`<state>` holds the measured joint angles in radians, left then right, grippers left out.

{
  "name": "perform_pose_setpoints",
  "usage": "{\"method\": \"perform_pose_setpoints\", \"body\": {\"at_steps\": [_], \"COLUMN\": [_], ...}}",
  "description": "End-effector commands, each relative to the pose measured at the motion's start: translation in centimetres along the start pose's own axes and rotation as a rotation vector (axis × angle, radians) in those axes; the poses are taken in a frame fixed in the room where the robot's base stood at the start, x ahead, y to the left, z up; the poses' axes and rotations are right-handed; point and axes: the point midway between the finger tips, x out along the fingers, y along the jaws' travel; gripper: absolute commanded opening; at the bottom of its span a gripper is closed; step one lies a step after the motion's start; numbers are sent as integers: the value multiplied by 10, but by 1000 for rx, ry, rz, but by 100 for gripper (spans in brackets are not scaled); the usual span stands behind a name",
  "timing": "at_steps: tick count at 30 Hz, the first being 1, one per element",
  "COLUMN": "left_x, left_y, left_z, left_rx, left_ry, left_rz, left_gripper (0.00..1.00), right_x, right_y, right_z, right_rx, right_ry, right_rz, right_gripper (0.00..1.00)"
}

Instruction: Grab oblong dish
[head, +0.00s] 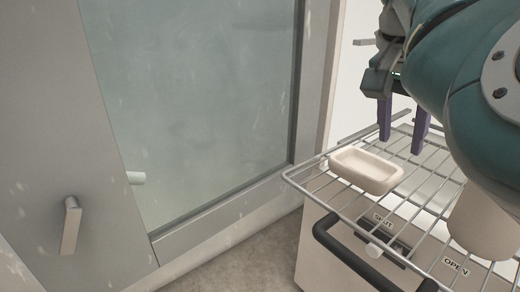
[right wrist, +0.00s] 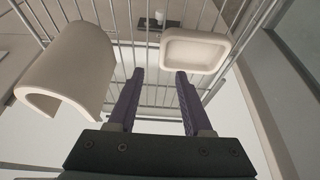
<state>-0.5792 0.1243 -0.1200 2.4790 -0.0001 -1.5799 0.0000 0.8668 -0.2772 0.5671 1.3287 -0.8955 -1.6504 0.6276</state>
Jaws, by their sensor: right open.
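The oblong dish (head: 366,171) is a cream, shallow rectangular dish with rounded corners, lying on a wire rack. It also shows in the right wrist view (right wrist: 196,52), at the top, just beyond the right fingertip. My right gripper (head: 403,148) has two purple fingers pointing down, spread apart and empty, above the rack and to the right of the dish in the head view. The gripper also shows in the right wrist view (right wrist: 158,78), with nothing between its fingers. My left gripper is out of view.
The wire rack (head: 318,188) stands over a pale cabinet with a black handle (head: 345,262) and labels reading "OPEN" and one unclear word. A cream curved piece (right wrist: 68,68) stands on the rack, partly behind my arm in the head view. A glass-panelled door (head: 200,100) fills the left.

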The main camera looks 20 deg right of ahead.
Motion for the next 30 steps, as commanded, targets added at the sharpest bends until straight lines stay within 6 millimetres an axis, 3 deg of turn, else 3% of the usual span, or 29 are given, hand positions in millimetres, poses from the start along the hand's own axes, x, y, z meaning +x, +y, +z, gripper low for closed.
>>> {"method": "perform_pose_setpoints", "body": {"at_steps": [6, 13, 21, 30], "left_x": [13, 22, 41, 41], "left_y": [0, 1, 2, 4], "left_z": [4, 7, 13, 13], "left_rx": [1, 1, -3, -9], "left_ry": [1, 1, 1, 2], "left_rz": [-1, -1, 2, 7], "left_gripper": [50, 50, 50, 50], "right_x": [33, 55, 95, 98], "right_y": [0, -2, -5, -5], "right_z": [1, 1, 1, 0], "right_rx": [0, 1, 1, 1], "right_ry": [-1, -2, -2, -1], "right_rz": [4, 2, 2, -1], "right_gripper": [50, 50, 50, 50]}}
